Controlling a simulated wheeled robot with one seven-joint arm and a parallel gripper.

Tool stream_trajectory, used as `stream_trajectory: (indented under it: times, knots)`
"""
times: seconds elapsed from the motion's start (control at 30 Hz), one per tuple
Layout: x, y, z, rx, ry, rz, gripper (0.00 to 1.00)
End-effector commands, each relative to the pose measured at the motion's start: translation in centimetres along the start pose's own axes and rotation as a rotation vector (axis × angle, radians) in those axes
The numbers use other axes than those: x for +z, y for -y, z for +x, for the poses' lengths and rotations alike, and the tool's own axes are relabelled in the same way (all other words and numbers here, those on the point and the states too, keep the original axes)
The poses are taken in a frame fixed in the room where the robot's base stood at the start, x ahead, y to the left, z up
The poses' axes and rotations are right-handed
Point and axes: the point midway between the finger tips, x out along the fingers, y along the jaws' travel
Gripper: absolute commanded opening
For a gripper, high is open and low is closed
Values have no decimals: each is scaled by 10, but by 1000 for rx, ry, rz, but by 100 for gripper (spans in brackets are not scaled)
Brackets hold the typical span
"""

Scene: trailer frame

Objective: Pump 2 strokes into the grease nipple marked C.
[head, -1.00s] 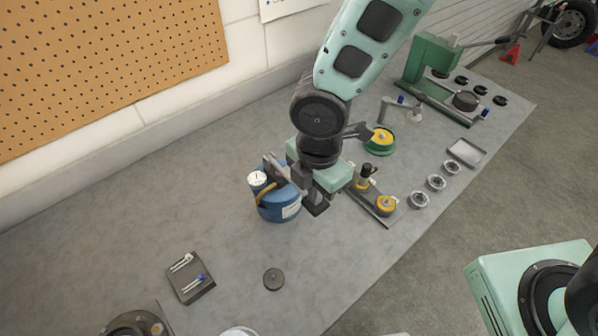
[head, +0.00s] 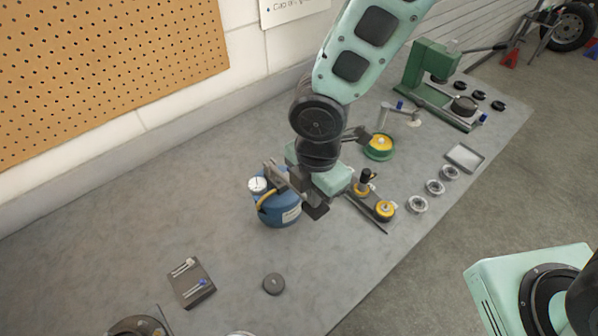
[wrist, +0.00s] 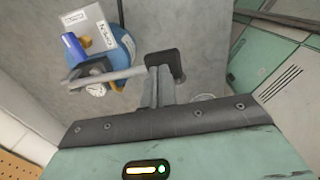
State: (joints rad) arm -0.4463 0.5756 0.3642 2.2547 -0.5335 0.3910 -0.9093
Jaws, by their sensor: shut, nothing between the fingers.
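A blue grease pump pot (head: 280,212) stands on the bench at the middle, with a white gauge (head: 257,185) and a yellow hose at its left side. The pot (wrist: 129,42) also shows at upper left in the wrist view. A grey lever bar (wrist: 108,77) crosses in front of it toward my fingers. My gripper (head: 315,211) is shut and empty, just right of the pot. In the wrist view its fingertips (wrist: 165,65) are at the lever's right end; I cannot tell whether they touch. Yellow-topped fittings (head: 385,208) stand right of the gripper. No letter C is readable.
A green-based yellow fitting (head: 379,146) and a green press (head: 430,65) stand farther back. Several metal rings (head: 418,205) and a tray (head: 464,158) line the right edge. A dark block (head: 192,282) and disc (head: 273,284) lie in front; bare bench lies left.

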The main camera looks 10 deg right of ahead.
Motion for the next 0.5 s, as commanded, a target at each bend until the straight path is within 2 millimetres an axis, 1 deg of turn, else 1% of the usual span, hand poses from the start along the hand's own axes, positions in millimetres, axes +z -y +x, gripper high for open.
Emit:
stream_trajectory:
  times: [0.03, 0.5]
  knots:
    - [0, 0, -9, 0, 0, 0, 0]
    - [0, -3, -49, -1, 0, 0, 0]
